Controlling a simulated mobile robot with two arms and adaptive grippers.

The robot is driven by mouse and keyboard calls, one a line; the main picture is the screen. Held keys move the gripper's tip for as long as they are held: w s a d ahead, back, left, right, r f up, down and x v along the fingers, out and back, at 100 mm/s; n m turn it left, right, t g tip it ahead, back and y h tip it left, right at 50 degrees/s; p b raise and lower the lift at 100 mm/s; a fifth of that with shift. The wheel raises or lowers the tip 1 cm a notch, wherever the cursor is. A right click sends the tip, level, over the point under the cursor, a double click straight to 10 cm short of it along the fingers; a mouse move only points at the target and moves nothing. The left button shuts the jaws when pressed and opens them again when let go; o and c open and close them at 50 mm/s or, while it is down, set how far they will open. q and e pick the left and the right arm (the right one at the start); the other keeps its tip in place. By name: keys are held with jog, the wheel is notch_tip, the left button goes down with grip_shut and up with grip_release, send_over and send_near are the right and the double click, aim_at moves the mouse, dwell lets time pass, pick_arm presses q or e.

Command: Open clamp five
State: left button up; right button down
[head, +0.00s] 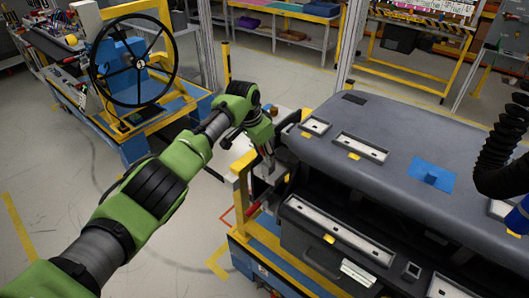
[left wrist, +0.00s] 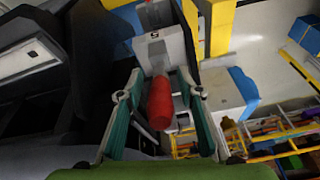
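In the left wrist view, a clamp with a pale grey block (left wrist: 162,50) and a red handle (left wrist: 160,104) lies straight ahead of my left gripper (left wrist: 162,90). The number on the block is too small to read surely, so I cannot confirm it is clamp five. The two fingers with teal pads stand apart on either side of the red handle, with a gap visible on both sides. In the head view, my left gripper (head: 266,165) reaches down at the left end of the dashboard module (head: 400,135), and hides much of the clamp there. My right gripper is not in view.
The dark dashboard rests on a blue and yellow fixture frame (head: 262,240), close beside my left gripper. A yellow post (head: 240,200) stands just left of it. Another cart with a steering wheel (head: 134,60) stands behind left. Grey floor (head: 180,240) left of the fixture is open.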

pick_arm(q)
jog(key=v, duration=1.2)
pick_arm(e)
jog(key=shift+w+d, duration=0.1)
